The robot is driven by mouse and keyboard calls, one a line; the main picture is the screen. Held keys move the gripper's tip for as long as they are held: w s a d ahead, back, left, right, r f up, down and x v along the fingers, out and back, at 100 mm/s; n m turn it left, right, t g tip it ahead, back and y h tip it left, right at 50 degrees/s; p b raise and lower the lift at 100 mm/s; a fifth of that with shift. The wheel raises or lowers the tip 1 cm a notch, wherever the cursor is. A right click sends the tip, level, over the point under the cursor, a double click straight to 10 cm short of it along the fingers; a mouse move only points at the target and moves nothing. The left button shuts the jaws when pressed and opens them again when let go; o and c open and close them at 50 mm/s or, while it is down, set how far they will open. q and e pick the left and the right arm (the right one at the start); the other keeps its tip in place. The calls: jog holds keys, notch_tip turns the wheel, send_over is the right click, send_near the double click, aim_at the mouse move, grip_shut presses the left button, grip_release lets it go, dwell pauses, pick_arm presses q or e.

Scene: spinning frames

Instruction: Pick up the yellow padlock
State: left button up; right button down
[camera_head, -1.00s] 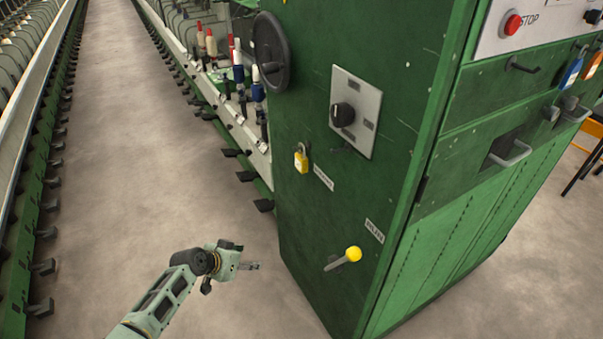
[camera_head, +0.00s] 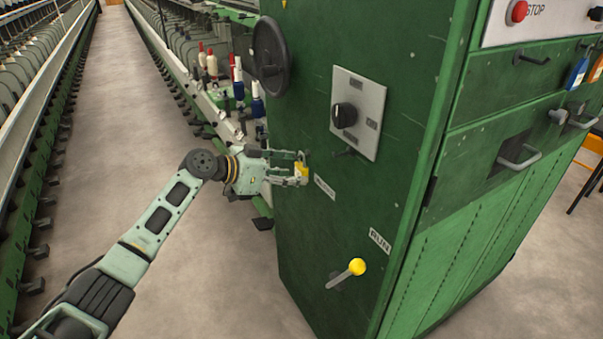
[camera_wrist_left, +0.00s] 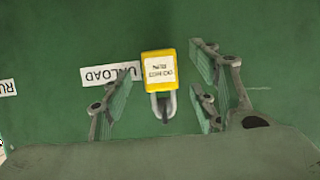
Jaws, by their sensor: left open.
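The yellow padlock (camera_head: 302,171) hangs on the green cabinet's face, partly hidden by my left gripper in the head view. In the left wrist view the padlock (camera_wrist_left: 159,70) shows its yellow body, a white label with text and a grey shackle. My left gripper (camera_head: 301,168) is open at the padlock, with fingers around it. In the left wrist view the padlock lies between the fingers (camera_wrist_left: 160,95), with gaps on both sides. Whether any finger touches it I cannot tell. My right gripper is not in view.
The green cabinet (camera_head: 330,235) carries a rotary switch (camera_head: 344,115), a black handwheel (camera_head: 270,53) and a yellow-knobbed lever (camera_head: 357,267). An "UNLOAD" label (camera_wrist_left: 110,75) sits beside the padlock. Bobbins (camera_head: 257,100) stand behind my gripper. The aisle floor (camera_head: 110,150) is clear.

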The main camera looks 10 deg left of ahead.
pick_arm(q)
jog(key=shift+x, duration=0.85)
jog(key=shift+a+f, duration=0.1)
jog(key=shift+a, duration=0.05)
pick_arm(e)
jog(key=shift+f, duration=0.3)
pick_arm(q)
jog(key=shift+c, duration=0.5)
jog(key=c, duration=1.2)
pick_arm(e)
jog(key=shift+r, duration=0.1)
